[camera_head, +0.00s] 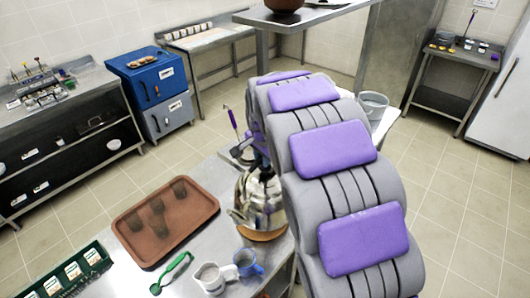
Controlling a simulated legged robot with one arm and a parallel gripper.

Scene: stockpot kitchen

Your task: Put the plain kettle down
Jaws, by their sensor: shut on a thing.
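A shiny metal kettle (262,198) is near the middle of the picture, over a round wooden board (268,236) on the steel table. It looks upright. Whether its base touches the board is hard to tell. My gripper (261,162) is at the kettle's top and is shut on it. My arm's grey and purple links hide the right side of the kettle and part of the gripper, so the grip itself is mostly hidden.
A brown tray (193,239) with several dark cups lies left of the kettle. A white mug (212,277), a blue mug (248,263) and a green utensil (172,272) are in front. A green box (72,276) sits at lower left. Bare steel shows between tray and board.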

